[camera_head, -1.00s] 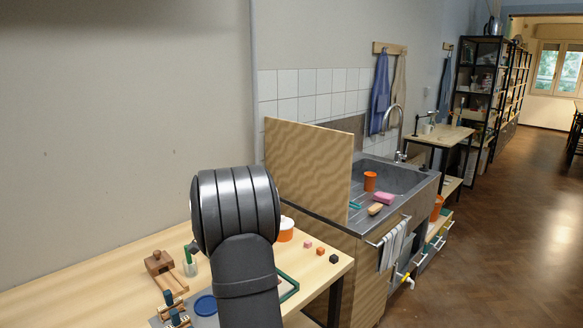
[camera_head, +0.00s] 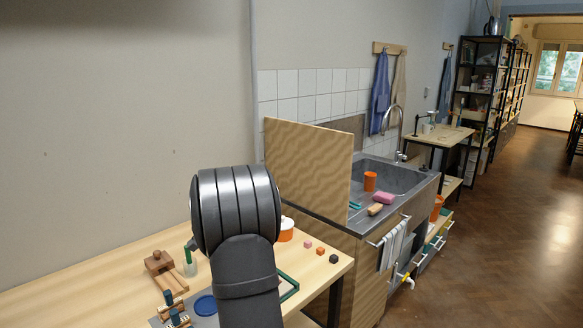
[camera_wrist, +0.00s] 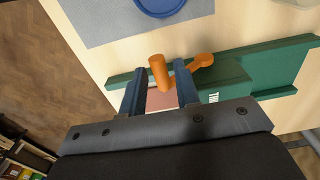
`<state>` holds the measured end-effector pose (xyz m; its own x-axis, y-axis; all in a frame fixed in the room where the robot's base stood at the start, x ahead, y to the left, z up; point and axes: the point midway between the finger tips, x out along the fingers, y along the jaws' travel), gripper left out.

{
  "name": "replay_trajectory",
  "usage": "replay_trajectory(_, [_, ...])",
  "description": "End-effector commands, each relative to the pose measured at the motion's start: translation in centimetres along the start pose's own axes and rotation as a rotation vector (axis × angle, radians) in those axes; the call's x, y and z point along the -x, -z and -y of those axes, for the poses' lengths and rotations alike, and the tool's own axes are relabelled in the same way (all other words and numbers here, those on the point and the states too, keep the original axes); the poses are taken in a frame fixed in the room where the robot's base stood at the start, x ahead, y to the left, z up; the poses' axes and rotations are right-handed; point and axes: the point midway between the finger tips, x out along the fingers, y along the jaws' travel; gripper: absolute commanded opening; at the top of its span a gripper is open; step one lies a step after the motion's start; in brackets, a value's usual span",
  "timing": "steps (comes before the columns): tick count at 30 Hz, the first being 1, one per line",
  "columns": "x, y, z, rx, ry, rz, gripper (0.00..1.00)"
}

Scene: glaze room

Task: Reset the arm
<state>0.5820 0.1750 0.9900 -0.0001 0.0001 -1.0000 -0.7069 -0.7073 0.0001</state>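My gripper (camera_wrist: 159,70) shows in the wrist view, its two dark blue fingers apart. It points down at a green tray (camera_wrist: 272,68) on the pale wooden table. An orange piece with a short cylinder (camera_wrist: 158,73) shows just past the fingertips, and a pinkish surface (camera_wrist: 161,99) shows between the fingers. I see no grip on either. In the head view my arm's dark link hides the gripper and most of the green tray (camera_head: 288,290).
A grey mat (camera_head: 205,321) with a blue disc (camera_head: 205,305) lies left of the arm. A wooden tool (camera_head: 160,264) and a green-handled cup (camera_head: 190,267) stand behind it. An orange-and-white jar (camera_head: 286,232) and small cubes (camera_head: 320,251) are to the right. A wooden panel (camera_head: 308,165) stands by the sink.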

Motion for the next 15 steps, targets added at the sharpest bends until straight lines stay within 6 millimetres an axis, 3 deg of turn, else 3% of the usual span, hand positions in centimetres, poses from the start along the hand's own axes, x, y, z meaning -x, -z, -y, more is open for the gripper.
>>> replay_trajectory(7, [4.9,0.0,0.1,0.000,0.005,-0.002,0.29])
replay_trajectory(15, [-1.3,0.0,-0.1,0.000,-0.004,0.002,0.29])
